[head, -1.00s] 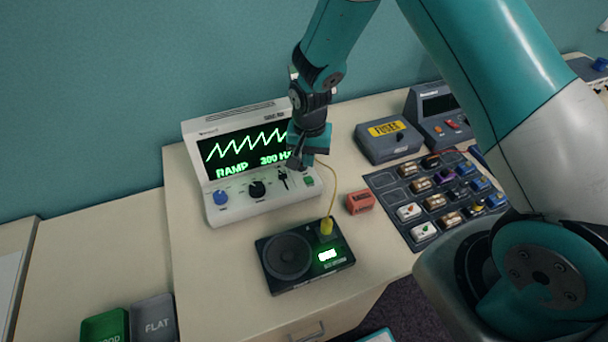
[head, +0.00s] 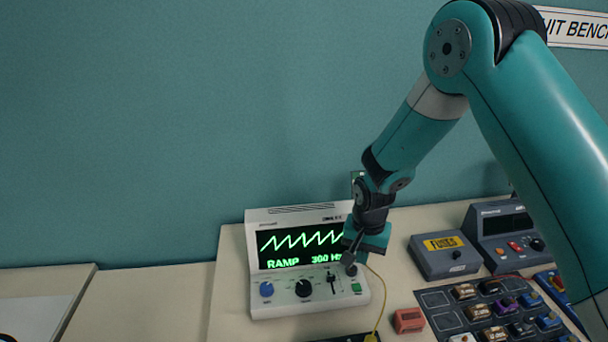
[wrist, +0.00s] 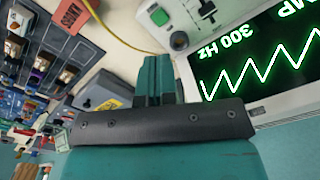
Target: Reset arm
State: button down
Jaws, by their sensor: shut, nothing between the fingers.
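My gripper (head: 352,262) is shut and empty. In the head view it hangs, fingers down, in front of the right part of the white signal generator (head: 256,296). The generator's screen reads RAMP 300 Hz with a green sawtooth trace, and it has a blue knob, a black knob, a slider and a green button. In the wrist view the shut teal fingers (wrist: 160,72) point toward the panel, with the generator's screen (wrist: 262,50) at the right. I cannot tell whether the fingertips touch the generator. My arm reaches down from the upper right in the head view.
A yellow cable (head: 381,300) runs down to a black box at the bottom edge. A red block (head: 409,320) lies right of it. The grey FUSES box (head: 443,258), another grey instrument (head: 508,237) and a tray of parts (head: 432,299) stand to the right.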

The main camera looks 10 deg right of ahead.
jog(key=s+a+r+n+y+b, duration=0.2)
jog(key=s+r+n+b, duration=0.3)
jog(key=s+r, duration=0.3)
jog(key=s+a+r+n+y+b, duration=0.2)
jog(key=s+r+n+b, duration=0.3)
jog(key=s, duration=1.1)
notch_tip(320, 180, up, 3)
jog(key=a+n, duration=0.1)
jog(key=n, duration=0.2)
jog(key=shift+s+a+b, duration=0.3)
jog(key=shift+s+a, duration=0.1)
